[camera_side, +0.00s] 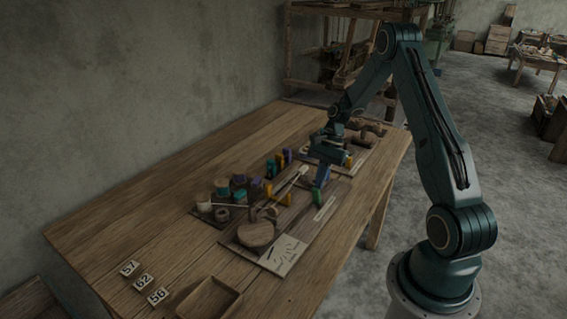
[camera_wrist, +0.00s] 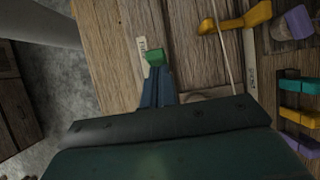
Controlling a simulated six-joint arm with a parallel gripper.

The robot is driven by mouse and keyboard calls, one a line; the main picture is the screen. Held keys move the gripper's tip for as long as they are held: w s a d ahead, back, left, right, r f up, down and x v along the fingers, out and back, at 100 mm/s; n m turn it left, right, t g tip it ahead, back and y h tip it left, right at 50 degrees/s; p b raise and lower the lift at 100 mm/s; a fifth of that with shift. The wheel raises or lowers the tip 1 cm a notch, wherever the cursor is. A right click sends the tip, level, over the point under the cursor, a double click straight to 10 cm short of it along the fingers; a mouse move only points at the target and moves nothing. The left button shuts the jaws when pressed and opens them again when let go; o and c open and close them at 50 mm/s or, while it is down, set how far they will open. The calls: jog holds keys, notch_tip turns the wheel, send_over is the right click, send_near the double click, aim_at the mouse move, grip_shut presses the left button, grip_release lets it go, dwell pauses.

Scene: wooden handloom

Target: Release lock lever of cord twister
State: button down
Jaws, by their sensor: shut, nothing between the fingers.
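My gripper (camera_side: 320,184) is shut and empty, pointing down over the right part of a dark wooden board with a round wooden disc (camera_side: 256,234). In the wrist view its closed fingers (camera_wrist: 157,82) end at a small green piece (camera_wrist: 155,57). The same green piece (camera_side: 318,197) stands just below the fingertips in the side view. I cannot tell whether they touch. A yellow lever-like piece (camera_wrist: 238,20) lies to the right of it, past a thin pale cord or rod (camera_wrist: 219,45). I cannot tell for sure which piece is the cord twister's lock lever.
More coloured blocks (camera_wrist: 298,86) line the right edge of the wrist view. A shallow wooden tray (camera_side: 209,299) and numbered tiles (camera_side: 143,283) lie near the front. The table's left side (camera_side: 130,225) is mostly clear.

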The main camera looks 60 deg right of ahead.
jog(key=shift+a+f, duration=0.15)
jog(key=shift+a, duration=1.05)
jog(key=shift+d+f, duration=0.1)
jog(key=shift+d, duration=0.1)
jog(key=shift+d+f, duration=0.15)
jog(key=shift+d, duration=0.45)
jog(key=shift+d, duration=0.2)
